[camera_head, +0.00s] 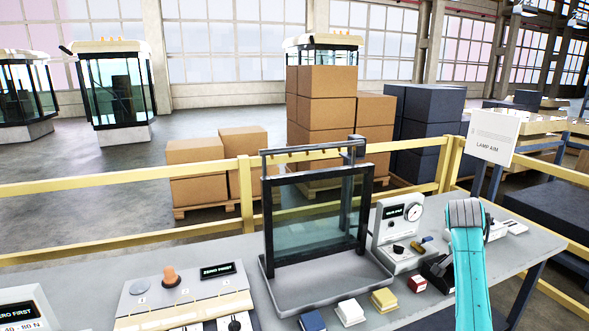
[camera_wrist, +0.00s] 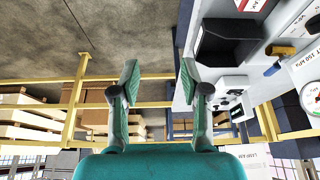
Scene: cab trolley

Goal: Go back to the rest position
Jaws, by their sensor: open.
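My gripper (camera_wrist: 160,80) shows in the wrist view with its two green-padded fingers spread apart and nothing between them. The gap looks past the edge of the grey bench (camera_head: 215,262) to the floor. My teal arm (camera_head: 469,265) stands over the right part of the bench in the head view. The gripper itself cannot be made out there. A black open box (camera_head: 437,270) is beside the arm on the bench, and it also shows in the wrist view (camera_wrist: 229,42), to the right of the fingers.
A framed glass pane (camera_head: 318,215) stands mid-bench. A gauge unit (camera_head: 399,230) is right of it. Small blocks, white (camera_head: 350,312), yellow (camera_head: 384,299) and red (camera_head: 417,284), lie in front. A yellow railing (camera_head: 246,190) and a "LAMP AIM" sign (camera_head: 493,136) are behind.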

